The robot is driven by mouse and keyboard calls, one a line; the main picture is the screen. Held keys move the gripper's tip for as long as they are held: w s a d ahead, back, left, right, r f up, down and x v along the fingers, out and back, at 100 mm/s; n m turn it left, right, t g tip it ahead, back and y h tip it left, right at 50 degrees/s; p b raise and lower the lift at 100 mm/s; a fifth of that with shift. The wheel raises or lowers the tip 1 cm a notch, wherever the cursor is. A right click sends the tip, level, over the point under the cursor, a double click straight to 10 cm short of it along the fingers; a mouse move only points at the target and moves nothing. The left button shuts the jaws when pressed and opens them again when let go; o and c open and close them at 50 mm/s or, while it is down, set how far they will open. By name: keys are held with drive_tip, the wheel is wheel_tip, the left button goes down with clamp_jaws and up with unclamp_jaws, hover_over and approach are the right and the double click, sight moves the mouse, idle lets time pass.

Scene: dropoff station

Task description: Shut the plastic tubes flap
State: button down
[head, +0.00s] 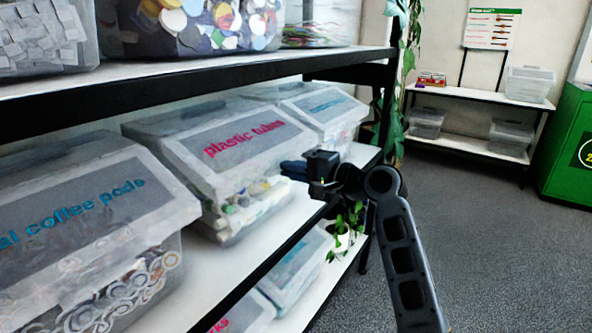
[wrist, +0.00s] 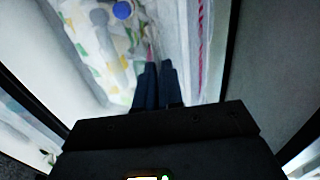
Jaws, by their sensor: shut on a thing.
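The plastic tubes bin (head: 222,222) is a clear box on the middle shelf in the head view, with tubes inside. Its translucent flap (head: 215,172) carries a grey label with pink "plastic tubes" lettering and slopes down over the bin's front. My gripper (head: 292,168) is at the right end of this bin, by the flap's lower right edge. In the wrist view my gripper (wrist: 153,70) has its two dark blue fingers close together, shut on the flap's edge. The flap runs steeply beside the fingers, with tubes showing to their left. The exact contact is hidden.
The coffee pods bin (head: 95,215) stands to the left and another lidded bin (head: 325,112) to the right. The upper shelf (head: 200,72) runs above. A potted plant (head: 342,238) is below my gripper. The floor (head: 470,240) at right is clear.

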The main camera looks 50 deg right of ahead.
drive_tip(key=shift+w+a+f, duration=0.1)
drive_tip(key=shift+w+f, duration=0.15)
drive_tip(key=shift+f, duration=0.7)
drive_tip(key=c, duration=1.6)
unclamp_jaws()
drive_tip(key=shift+w, duration=0.1)
drive_tip(key=shift+o, duration=0.2)
drive_tip(key=s+r, duration=0.1)
drive_tip(key=s, duration=0.6)
drive_tip(key=shift+s+r, duration=0.15)
drive_tip(key=shift+s, duration=0.25)
drive_tip(key=shift+d, duration=0.2)
